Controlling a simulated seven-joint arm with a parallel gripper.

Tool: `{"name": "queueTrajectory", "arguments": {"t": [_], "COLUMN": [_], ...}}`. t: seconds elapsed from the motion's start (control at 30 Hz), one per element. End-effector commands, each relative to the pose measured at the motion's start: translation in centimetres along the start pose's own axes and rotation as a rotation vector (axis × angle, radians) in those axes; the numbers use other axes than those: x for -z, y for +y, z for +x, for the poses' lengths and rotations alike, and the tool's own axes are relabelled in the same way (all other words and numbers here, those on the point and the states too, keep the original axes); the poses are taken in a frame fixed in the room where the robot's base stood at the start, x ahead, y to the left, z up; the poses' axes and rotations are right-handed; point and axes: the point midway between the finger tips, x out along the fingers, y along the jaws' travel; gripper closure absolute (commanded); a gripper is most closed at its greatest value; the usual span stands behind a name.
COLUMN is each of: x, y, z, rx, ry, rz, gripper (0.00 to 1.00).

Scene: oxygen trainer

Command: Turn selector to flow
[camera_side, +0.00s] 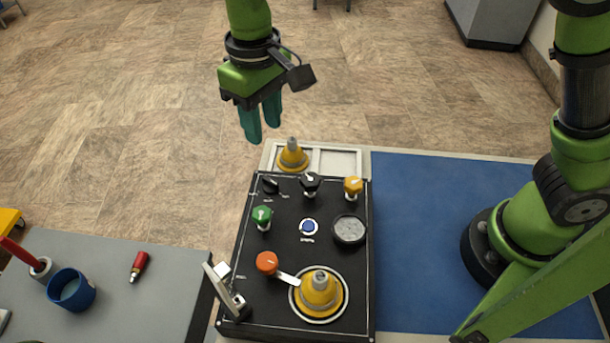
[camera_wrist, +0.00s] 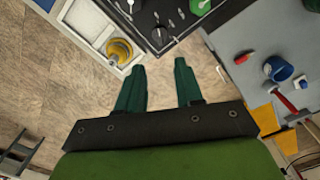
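The black panel box (camera_side: 285,245) carries several knobs. A small black pointer knob (camera_side: 270,186) with pale markings beside it sits at its far left corner and looks like the selector; its labels are too small to read. It also shows in the wrist view (camera_wrist: 159,36). A black knob with a white mark (camera_side: 311,182) is to its right. My gripper (camera_side: 263,132) hangs above and beyond the panel's far left corner, apart from everything. In the wrist view its two green fingers (camera_wrist: 160,68) are spread with nothing between them.
A green knob (camera_side: 262,215), a yellow knob (camera_side: 353,186), an orange lever (camera_side: 267,262), a gauge (camera_side: 349,229) and a yellow cone fitting (camera_side: 320,291) crowd the panel. Another yellow cone (camera_side: 292,155) stands in a white tray (camera_side: 337,160) behind it. A blue cup (camera_side: 72,291) is at left.

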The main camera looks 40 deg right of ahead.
Motion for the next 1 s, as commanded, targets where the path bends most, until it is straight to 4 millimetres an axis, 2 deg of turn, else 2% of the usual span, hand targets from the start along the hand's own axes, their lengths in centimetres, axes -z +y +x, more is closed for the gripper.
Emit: {"name": "queueTrajectory", "arguments": {"t": [0.03, 0.3, 0.5, 0.7, 1.0], "x": [-0.1, -0.1, -0.1, 0.0, 0.0], "y": [0.0, 0.0, 0.0, 0.0, 0.0], "z": [1.3, 7.2, 10.8, 12.5, 12.8], "rx": [-0.002, -0.002, -0.002, 0.0, 0.001], "ry": [-0.005, -0.004, -0.002, 0.0, 0.002], "rz": [0.001, 0.001, 0.002, 0.002, 0.002], "gripper": [0.64, 0.64, 0.64, 0.64, 0.64]}}
